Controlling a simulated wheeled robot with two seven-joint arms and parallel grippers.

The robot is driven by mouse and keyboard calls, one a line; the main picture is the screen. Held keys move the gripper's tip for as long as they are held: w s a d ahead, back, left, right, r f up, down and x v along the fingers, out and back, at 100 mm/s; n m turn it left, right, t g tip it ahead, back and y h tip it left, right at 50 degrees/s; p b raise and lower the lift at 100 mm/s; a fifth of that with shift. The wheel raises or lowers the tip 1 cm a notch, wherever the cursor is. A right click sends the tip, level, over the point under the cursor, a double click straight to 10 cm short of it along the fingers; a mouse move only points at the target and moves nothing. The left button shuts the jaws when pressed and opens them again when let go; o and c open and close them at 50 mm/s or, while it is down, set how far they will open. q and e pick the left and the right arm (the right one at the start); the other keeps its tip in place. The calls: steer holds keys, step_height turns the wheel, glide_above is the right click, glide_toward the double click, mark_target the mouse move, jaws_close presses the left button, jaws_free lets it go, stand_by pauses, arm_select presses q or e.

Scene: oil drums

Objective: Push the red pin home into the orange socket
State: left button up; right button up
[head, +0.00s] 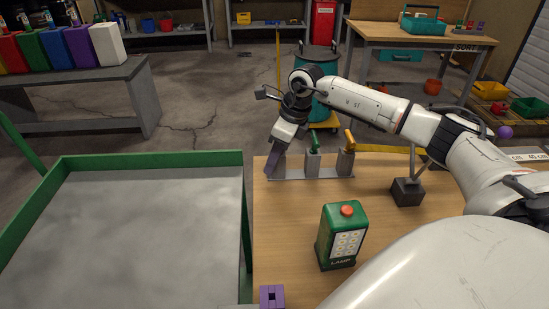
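I cannot pick out a red pin or an orange socket in the head view. My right gripper (279,146) reaches in from the right and points down at the left end of a grey plate (300,179) on the wooden table. A purple block with a dark square hole (271,297) lies at the table's near left edge. My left gripper is out of view.
A green lamp box (341,237) with an orange-red button stands mid-table. A black block with a grey rod (407,191) stands right of it. A green-rimmed grey tray (246,190) adjoins the table's left side. Bare tabletop lies between plate and lamp.

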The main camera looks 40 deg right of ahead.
steer(key=o, duration=1.3)
steer(key=shift+a, duration=0.1)
